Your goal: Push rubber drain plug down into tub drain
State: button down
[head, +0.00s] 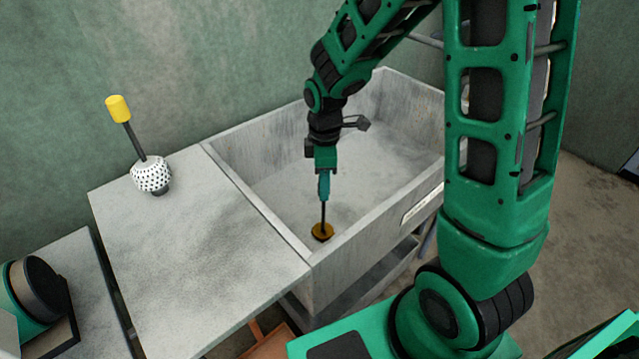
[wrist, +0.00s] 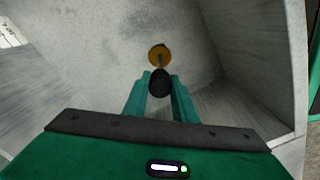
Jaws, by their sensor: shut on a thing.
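My gripper (head: 323,198) points down inside the grey tub (head: 263,212), near its front left corner. Its fingers are shut on a thin dark stem with a black round top (wrist: 159,84), which looks like the handle of the drain plug. The stem runs down to an orange-yellow disc (head: 322,231) on or close to the tub floor. The disc also shows in the wrist view (wrist: 158,53), just beyond the fingertips. I cannot tell whether the disc is part of the plug or the drain's rim. The drain opening is not visible.
A grey side board (head: 200,240) adjoins the tub on the left. On it stands a white dotted ball-shaped thing (head: 150,174) with a yellow-topped rod (head: 118,108). The tub walls stand close around my gripper; the floor towards the back is clear.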

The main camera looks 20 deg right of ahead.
jog(key=shift+f, duration=0.25)
jog(key=c, duration=1.4)
grip_release()
notch_tip(320, 180, up, 11)
jog(key=shift+f, duration=0.15)
jog(key=shift+r, duration=2.5)
